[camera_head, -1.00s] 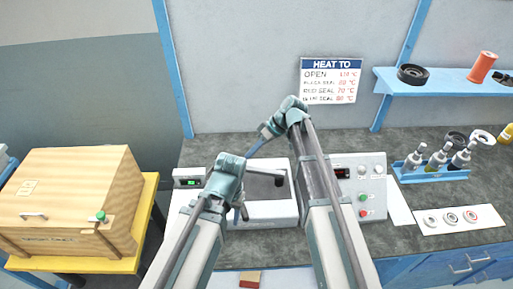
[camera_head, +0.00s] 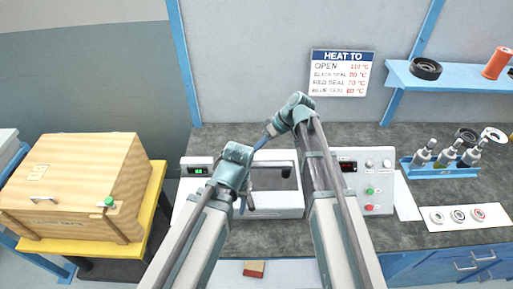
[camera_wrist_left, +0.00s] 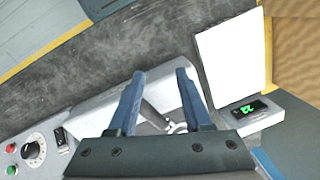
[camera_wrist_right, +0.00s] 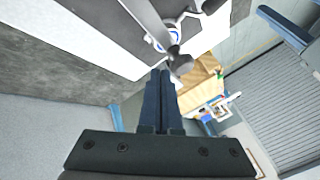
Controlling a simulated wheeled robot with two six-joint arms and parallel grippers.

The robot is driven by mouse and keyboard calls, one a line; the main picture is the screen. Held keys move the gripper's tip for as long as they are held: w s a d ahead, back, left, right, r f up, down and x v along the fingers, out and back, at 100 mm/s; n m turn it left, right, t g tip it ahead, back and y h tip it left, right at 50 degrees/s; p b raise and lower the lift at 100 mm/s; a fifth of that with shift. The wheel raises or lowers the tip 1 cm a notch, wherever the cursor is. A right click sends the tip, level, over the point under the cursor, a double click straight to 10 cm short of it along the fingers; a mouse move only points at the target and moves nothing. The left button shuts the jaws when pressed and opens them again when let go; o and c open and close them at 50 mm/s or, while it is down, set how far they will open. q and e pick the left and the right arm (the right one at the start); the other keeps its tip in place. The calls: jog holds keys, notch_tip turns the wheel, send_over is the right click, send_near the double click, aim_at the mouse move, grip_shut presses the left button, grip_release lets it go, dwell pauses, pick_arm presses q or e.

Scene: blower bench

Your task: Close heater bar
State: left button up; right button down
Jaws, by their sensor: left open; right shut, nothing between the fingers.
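The white sealing machine (camera_head: 278,211) stands on the bench with a pale bar (camera_head: 275,158) along its top, raised above a dark recess. A dark knob (camera_head: 286,173) shows at the bar's right end. In the right wrist view a grey rod with a rounded end (camera_wrist_right: 180,66) lies just beyond my right fingertips; I cannot tell whether they touch. My right gripper (camera_head: 264,146) is shut and empty, above the machine. My left gripper (camera_head: 246,203) is open at the machine's left front; in the left wrist view its fingers (camera_wrist_left: 160,75) straddle part of the machine.
The control box (camera_head: 363,183) with buttons stands to the right. A green-lit display (camera_head: 198,171) is at the left. A wooden box (camera_head: 72,185) sits on a yellow table. Bottles (camera_head: 445,155) stand in a blue rack at the right. A reddish block (camera_head: 254,268) lies below the bench front.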

jog(key=shift+r, duration=0.1)
jog(key=p+v, duration=1.1)
jog(key=v, duration=0.2)
jog(key=shift+d+r, duration=0.25)
jog(key=shift+d, duration=0.05)
jog(key=shift+w, duration=0.1)
jog(key=s+a+f+m+h+b, duration=0.1)
jog(key=s+f+m+h+b, duration=0.2)
jog(key=s, duration=0.7)
jog(key=s+a+f+m+h+b, duration=0.2)
jog(key=s+f+h, duration=0.3)
jog(key=s, duration=0.5)
notch_tip(320, 180, down, 3)
jog(key=shift+a+r+m+h+b, duration=0.1)
jog(key=shift+a+m+h+b, duration=0.1)
jog(key=shift+m+h+b, duration=0.4)
jog(key=shift+s+y, duration=0.1)
jog(key=shift+y, duration=0.2)
